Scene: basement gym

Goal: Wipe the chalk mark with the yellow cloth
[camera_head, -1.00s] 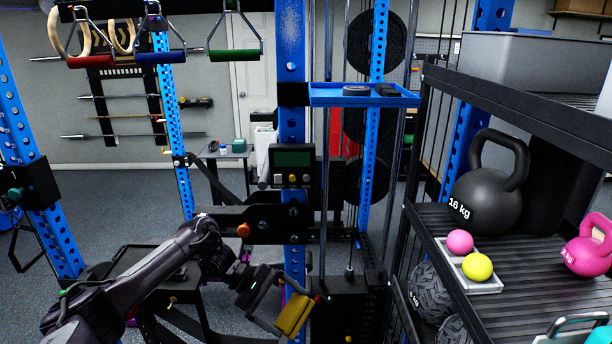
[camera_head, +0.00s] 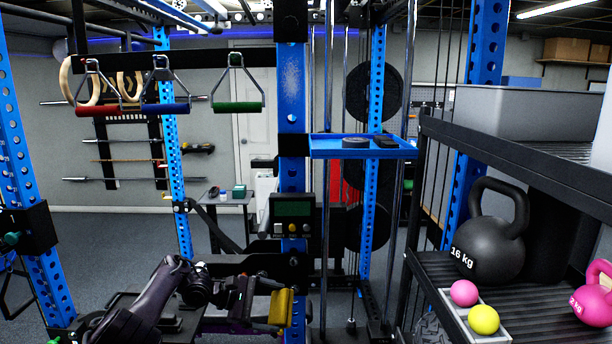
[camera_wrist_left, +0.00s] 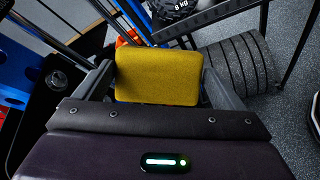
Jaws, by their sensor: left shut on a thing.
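The yellow cloth (camera_head: 281,308) is a folded pad held in my left gripper (camera_head: 268,305), low in the middle of the head view. The cloth (camera_wrist_left: 158,76) fills the space between the fingers in the left wrist view; the gripper is shut on it. They are in front of the lower part of the blue rack upright (camera_head: 291,170). A pale speckled patch (camera_head: 291,72) shows high on that upright, well above the gripper; I cannot tell for sure whether it is the chalk mark. My right gripper is not in view.
A small display box (camera_head: 292,212) and a blue tray (camera_head: 360,148) are fixed at the upright. Handles (camera_head: 166,108) hang at the upper left. A black shelf (camera_head: 545,285) with a 16 kg kettlebell (camera_head: 490,245) stands close on the right.

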